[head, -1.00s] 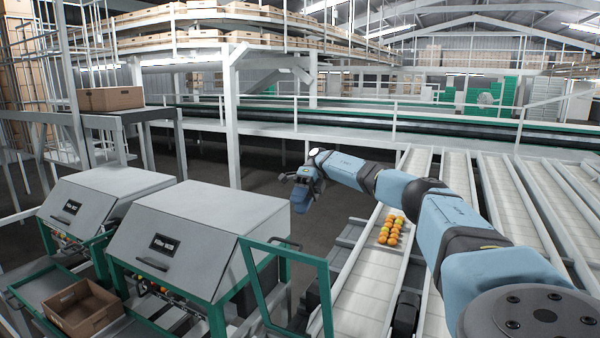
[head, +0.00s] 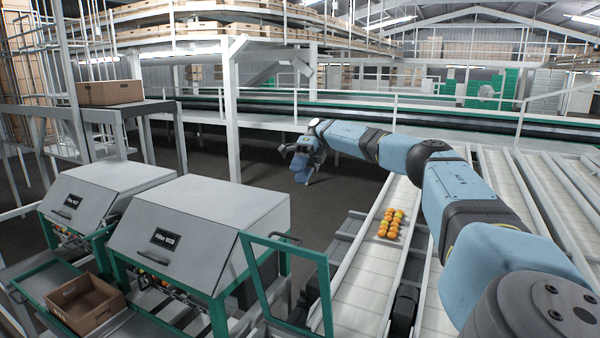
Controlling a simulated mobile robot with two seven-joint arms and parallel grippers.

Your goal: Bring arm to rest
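My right arm comes in from the lower right corner and reaches out over the conveyor lanes toward the left. Its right gripper (head: 283,149) is at the far end of the arm, a small dark shape beside the wrist, in the air over the dark floor. The wrist bends downward there. The gripper is too small and dark to tell whether its fingers are open or shut. I see nothing hanging from it. My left gripper is not in the picture.
Grey filler machines (head: 205,228) stand at lower left, with a brown crate (head: 98,318) in front. A green-framed gate (head: 322,290) stands beside them. A conveyor lane (head: 365,285) carries several orange and yellow-green tomatoes (head: 389,225). A railed green-edged conveyor (head: 380,121) runs across behind.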

